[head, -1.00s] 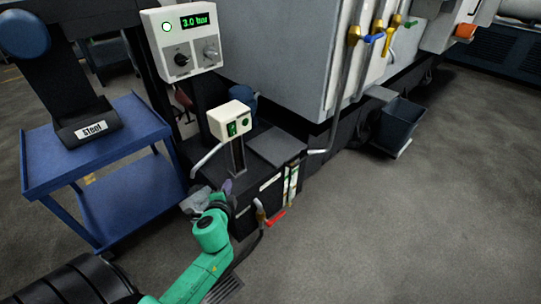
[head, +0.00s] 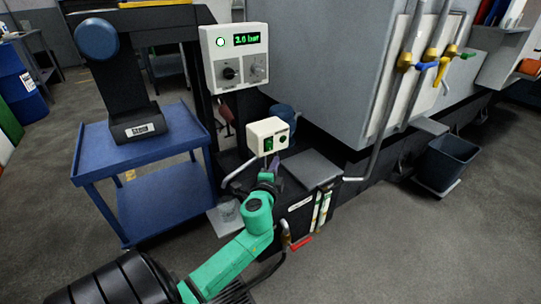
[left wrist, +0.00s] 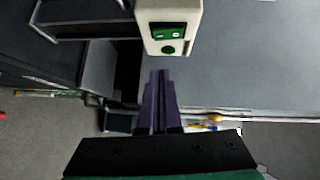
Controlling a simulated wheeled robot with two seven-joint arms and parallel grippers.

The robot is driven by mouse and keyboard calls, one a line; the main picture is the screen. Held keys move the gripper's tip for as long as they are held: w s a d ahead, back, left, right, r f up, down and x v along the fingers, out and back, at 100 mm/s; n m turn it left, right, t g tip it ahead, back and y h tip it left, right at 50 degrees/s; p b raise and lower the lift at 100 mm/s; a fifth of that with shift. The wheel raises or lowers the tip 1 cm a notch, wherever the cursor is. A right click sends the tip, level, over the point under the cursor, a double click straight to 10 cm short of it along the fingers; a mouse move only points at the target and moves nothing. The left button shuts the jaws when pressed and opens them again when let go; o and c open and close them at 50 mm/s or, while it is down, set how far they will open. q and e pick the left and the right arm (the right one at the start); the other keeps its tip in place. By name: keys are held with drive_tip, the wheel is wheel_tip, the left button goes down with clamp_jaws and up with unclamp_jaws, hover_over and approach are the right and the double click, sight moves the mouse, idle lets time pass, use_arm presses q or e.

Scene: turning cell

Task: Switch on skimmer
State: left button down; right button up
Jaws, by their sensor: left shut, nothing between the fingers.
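A small cream switch box (head: 262,128) stands on a post above the dark tank. It has a green rocker switch (head: 268,144) and a round green part (head: 283,139). In the left wrist view the rocker (left wrist: 168,31) is at the top, with the round green part (left wrist: 168,49) below it. My left gripper (head: 275,160) is just below the box in the head view, its dark purple fingers shut and empty. In the left wrist view the fingertips (left wrist: 160,72) point at the box and look apart from it. My right gripper is not in view.
A panel (head: 235,57) reading about 3.0 bar is above the box. A blue cart (head: 95,165) stands left. Coloured valve handles (head: 423,66) hang on the grey machine. A red-handled valve (head: 300,243) is low in front of the tank.

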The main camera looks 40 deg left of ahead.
sight(273, 149)
use_arm(q)
drive_tip(key=w+a, duration=0.2)
drive_tip(key=a, duration=0.1)
drive_tip(key=w+a, duration=0.1)
drive_tip(key=a, duration=0.1)
drive_tip(key=shift+w+f+b, duration=0.3)
drive_tip(key=shift+f+b, duration=0.05)
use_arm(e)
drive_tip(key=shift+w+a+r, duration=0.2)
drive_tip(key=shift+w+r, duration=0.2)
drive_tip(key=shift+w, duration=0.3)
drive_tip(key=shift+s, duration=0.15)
use_arm(q)
drive_tip(key=shift+a+f, duration=0.1)
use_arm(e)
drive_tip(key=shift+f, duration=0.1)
